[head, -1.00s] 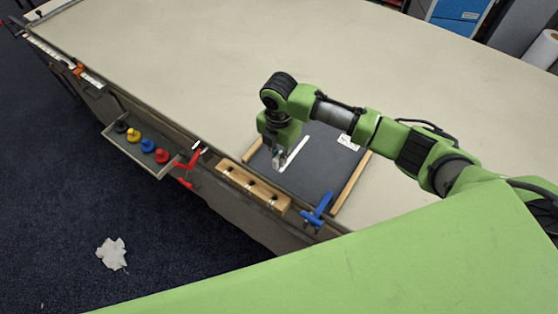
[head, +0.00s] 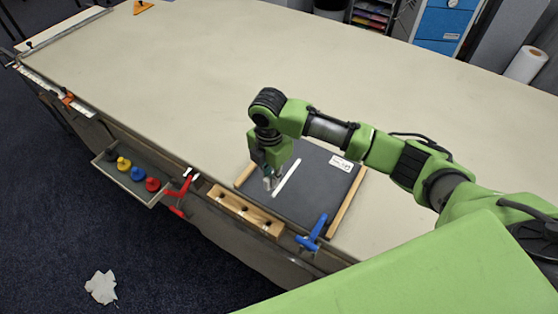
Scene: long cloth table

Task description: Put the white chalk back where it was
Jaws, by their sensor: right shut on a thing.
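My right gripper (head: 270,182) points down over the dark slate board (head: 312,193), beside a long white stroke (head: 287,177) on it. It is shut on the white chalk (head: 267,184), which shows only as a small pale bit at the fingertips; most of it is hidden. I cannot tell whether the chalk touches the board. A wooden block with several dark holes (head: 246,210) stands at the table's front edge, just in front of the board. My left gripper is not in view.
Wooden strips flank the board, with a blue clamp (head: 312,234) at its front right. A red clamp (head: 178,194) and a tray (head: 133,181) of coloured knobbed pieces hang at the front edge. The table (head: 210,90) behind is mostly clear. Crumpled paper (head: 102,287) lies on the floor.

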